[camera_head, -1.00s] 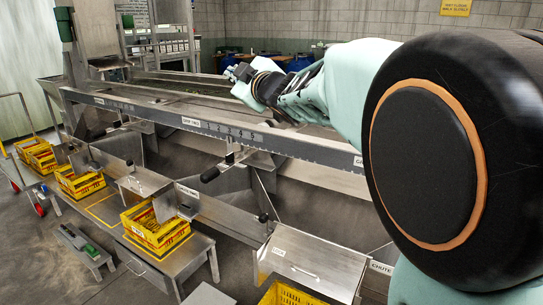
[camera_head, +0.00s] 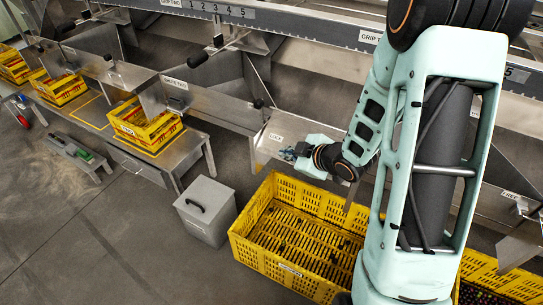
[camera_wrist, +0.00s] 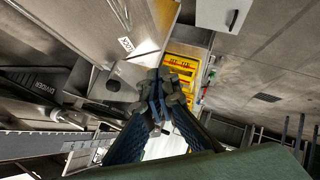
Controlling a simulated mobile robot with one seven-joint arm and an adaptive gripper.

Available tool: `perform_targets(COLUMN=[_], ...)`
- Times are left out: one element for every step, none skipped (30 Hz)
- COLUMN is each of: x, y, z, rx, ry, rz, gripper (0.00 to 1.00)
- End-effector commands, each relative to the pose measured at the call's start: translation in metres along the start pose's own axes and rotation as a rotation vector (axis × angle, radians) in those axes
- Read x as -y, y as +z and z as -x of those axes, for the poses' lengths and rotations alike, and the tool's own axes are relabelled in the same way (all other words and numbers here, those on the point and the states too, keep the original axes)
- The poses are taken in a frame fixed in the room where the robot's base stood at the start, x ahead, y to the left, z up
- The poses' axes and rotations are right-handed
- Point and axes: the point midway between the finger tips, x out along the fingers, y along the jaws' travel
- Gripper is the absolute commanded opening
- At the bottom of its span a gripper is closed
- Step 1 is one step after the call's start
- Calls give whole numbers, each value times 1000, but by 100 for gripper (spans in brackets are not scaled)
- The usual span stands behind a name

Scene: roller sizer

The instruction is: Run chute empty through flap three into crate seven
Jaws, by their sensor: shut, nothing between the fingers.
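My gripper (camera_head: 290,152) is at the steel chute plate labelled LOCK (camera_head: 276,137). In the wrist view its dark, blue-sided fingers (camera_wrist: 160,88) are closed together with nothing between them. I cannot tell whether they touch the plate, which also shows in the wrist view (camera_wrist: 150,62). No flap reading three or crate reading seven is legible.
A chute labelled CHUTE TWO (camera_head: 210,98) is left of the LOCK plate. A smaller yellow crate (camera_head: 145,125) sits on a steel bench. A grey lidded box (camera_head: 207,212) stands beside the large crate. Another yellow crate (camera_head: 515,283) with dark contents is at lower right. Floor at lower left is clear.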

Motion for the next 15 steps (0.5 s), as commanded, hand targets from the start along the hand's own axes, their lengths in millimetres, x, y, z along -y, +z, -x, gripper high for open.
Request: perform_targets(x=[3, 4, 5, 5, 5, 5, 5, 6, 6, 6, 6, 6, 6, 6, 6], y=[2, 2, 2, 2, 2, 3, 2, 2, 3, 3, 3, 3, 3, 3, 3], z=[-1, -2, -5, -8, -12, -18, -23, -29, -38, -44, -51, -60, -66, -73, -82], rx=[-1, -1, -2, -2, -2, -2, -2, -3, -3, -2, -2, -1, -1, -1, -2], ry=[-3, -4, -5, -5, -5, -5, -6, -6, -6, -6, -6, -6, -6, -6, -5], rz=[-3, -3, -3, -3, -3, -3, -2, -2, -3, -3, -2, -3, -2, -3, -3], gripper=[0, 0, 0, 0, 0, 0, 0, 0, 0, 0, 0, 0, 0, 0, 0])
